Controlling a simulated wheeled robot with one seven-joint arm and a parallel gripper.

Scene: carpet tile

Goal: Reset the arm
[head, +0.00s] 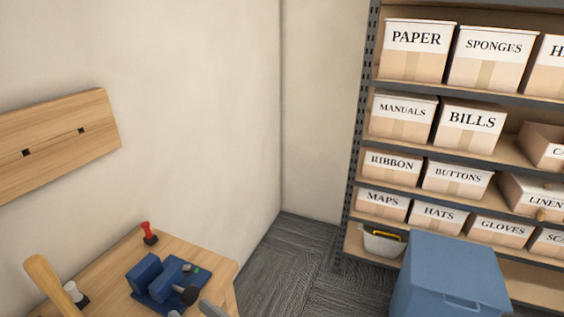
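My gripper does not show in the head view, and I cannot make out any part of my arm for sure. A wooden workbench (205,250) is at the lower left, against the wall. On it is a blue vise-like tool (146,272) with a dark knob. A small red-handled object (147,231) stands upright near the bench's back edge. A light wooden handle (48,284) slants up at the lower left; its lower end is cut off by the frame.
A metal shelf rack (358,150) with several labelled cardboard boxes fills the right side. A blue lidded bin (450,265) stands in front of it. A grey tub (381,243) sits on the lowest shelf. Dark carpet (295,255) is clear between bench and rack. A wooden board (60,135) hangs on the left wall.

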